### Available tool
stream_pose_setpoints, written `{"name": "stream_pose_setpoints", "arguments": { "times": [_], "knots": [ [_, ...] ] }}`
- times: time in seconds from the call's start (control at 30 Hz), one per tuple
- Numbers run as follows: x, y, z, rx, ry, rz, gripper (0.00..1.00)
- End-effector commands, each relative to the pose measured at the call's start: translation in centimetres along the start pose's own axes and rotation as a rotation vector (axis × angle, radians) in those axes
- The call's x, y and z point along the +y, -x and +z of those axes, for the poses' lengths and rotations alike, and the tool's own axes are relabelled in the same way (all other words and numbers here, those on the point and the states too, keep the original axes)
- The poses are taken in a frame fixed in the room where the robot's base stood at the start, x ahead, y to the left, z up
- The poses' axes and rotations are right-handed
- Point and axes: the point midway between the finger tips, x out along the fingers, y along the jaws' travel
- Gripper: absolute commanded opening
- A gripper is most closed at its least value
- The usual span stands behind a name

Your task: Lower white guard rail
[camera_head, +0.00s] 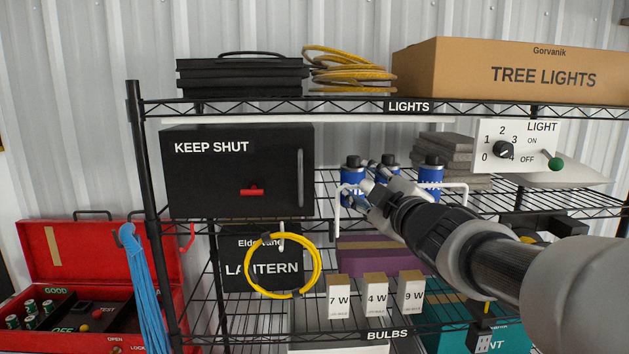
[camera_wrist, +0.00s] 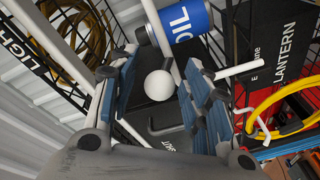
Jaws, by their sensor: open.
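The white guard rail (camera_head: 455,186) runs in front of blue cans (camera_head: 430,178) on the middle shelf, with its ends bent downward at left and right. My gripper (camera_head: 370,184) is open at the left-middle part of the rail and hides some of it. In the wrist view my open fingers (camera_wrist: 160,78) have blue pads, and white rod pieces, likely the rail (camera_wrist: 242,68), show beside them. A white ball (camera_wrist: 159,85) appears between the fingers. A blue OIL can (camera_wrist: 183,24) lies just beyond. I cannot tell whether the fingers touch the rail.
A black KEEP SHUT cabinet (camera_head: 240,180) stands left of the cans. A light control panel (camera_head: 518,146) is at right. A yellow cable coil (camera_head: 318,268) hangs below, near bulb boxes (camera_head: 375,296). Wire shelf edges (camera_head: 420,105) run above and below.

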Motion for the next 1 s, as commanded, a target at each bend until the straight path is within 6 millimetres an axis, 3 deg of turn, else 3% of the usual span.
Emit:
{"name": "stream_pose_setpoints", "arguments": {
  "times": [0.23,0.87,1.0],
  "knots": [
    [-0.02,0.01,0.03,0.0,0.0,0.0,0.44],
    [-0.01,0.0,0.02,0.0,0.0,0.0,0.02],
    [-0.01,0.0,0.01,0.0,0.0,0.0,0.0]
  ]
}}
